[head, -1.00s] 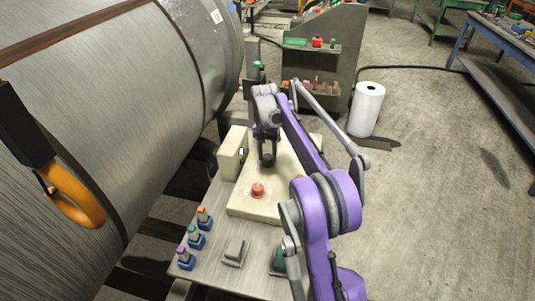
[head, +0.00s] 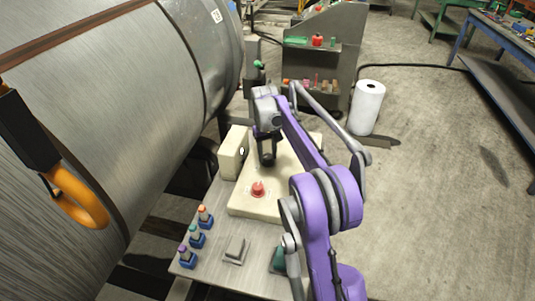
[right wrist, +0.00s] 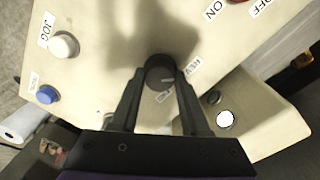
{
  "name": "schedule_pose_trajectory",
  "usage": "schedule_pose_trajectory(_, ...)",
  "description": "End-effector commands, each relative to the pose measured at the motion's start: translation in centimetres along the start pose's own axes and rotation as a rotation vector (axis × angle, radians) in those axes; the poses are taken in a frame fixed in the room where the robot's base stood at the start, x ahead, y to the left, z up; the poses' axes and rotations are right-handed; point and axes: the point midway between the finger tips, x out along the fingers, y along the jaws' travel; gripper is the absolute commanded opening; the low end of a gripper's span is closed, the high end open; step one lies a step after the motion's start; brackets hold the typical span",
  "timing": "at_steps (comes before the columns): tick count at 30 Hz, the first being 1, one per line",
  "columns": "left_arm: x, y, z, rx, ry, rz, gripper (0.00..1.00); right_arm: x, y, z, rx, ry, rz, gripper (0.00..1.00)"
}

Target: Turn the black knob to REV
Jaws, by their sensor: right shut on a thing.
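The black knob (right wrist: 160,72) stands on a cream control panel (right wrist: 105,65). My right gripper (right wrist: 160,88) comes down over it, with one finger on each side, shut on the knob. A pale mark on the knob's top points roughly right, but its exact direction is hard to tell. A REV label (right wrist: 194,67) lies just right of the knob. Another small label below the knob is partly hidden. In the head view my right gripper (head: 267,158) reaches down to the panel (head: 243,205) and hides the knob. My left gripper is not in view.
A red button (head: 258,188) sits on the panel's near part. The wrist view shows a white JOG button (right wrist: 64,45) and a blue button (right wrist: 47,94). A large metal cylinder (head: 130,110) fills the left, with an orange hook (head: 80,205) in front. A white roll (head: 367,108) stands right.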

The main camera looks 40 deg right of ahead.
Motion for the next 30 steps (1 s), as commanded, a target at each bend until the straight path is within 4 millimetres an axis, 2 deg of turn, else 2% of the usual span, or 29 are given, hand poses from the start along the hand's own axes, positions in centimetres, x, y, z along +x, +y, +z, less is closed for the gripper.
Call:
schedule_pose_trajectory(13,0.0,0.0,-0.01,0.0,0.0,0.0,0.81,0.03,0.0,0.01,-0.012,0.0,0.0,0.0)
schedule_pose_trajectory(14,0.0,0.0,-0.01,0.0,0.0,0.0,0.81,0.03,0.0,0.01,-0.012,0.0,0.0,0.49)
schedule_pose_trajectory(18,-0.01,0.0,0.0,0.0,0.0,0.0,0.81,0.02,0.0,0.0,-0.012,0.0,0.0,0.74)
schedule_pose_trajectory(26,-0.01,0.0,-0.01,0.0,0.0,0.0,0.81,0.0,0.0,0.0,-0.011,0.001,0.0,0.76)
schedule_pose_trajectory(30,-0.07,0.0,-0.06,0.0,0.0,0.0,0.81,-0.76,0.0,-0.02,-0.011,0.001,0.0,0.76)
